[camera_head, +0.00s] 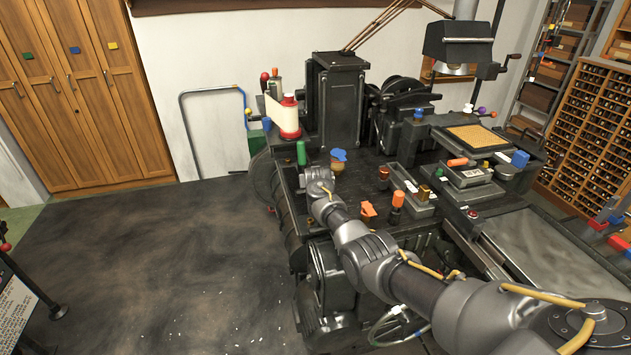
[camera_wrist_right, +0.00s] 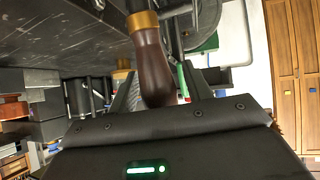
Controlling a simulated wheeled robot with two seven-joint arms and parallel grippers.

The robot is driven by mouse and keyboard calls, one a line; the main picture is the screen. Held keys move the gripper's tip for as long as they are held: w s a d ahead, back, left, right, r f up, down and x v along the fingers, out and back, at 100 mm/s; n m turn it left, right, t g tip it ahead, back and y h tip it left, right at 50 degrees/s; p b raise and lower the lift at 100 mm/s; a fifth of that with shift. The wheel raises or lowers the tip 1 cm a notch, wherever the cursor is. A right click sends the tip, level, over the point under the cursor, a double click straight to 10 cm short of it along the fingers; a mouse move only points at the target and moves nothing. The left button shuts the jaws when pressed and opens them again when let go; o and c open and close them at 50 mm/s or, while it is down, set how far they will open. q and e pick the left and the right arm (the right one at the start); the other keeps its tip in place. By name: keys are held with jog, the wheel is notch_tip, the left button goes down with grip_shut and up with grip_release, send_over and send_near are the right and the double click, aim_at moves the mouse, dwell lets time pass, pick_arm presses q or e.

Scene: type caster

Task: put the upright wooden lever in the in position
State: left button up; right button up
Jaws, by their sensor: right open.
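The wooden lever's dark brown handle (camera_wrist_right: 153,62) with a brass collar (camera_wrist_right: 143,21) fills the middle of the right wrist view. My right gripper (camera_wrist_right: 160,78) is open, with one finger on either side of the handle and the handle's rounded end close to the palm. I cannot tell whether a finger touches it. In the head view my right gripper (camera_head: 319,176) is at the left end of the black machine, and I cannot make out the lever there; the gripper seems to hide it. My left gripper is not in view.
The black type-casting machine (camera_head: 342,100) surrounds the gripper. A green handle (camera_head: 301,153), a blue knob (camera_head: 338,155) and an orange handle (camera_head: 398,198) stand close by. My right arm reaches across the machine's front.

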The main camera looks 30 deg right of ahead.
jog(key=shift+s+a+r, duration=0.25)
jog(key=shift+s+r, duration=0.1)
jog(key=shift+s, duration=0.05)
jog(key=v, duration=0.9)
jog(key=shift+s, duration=0.1)
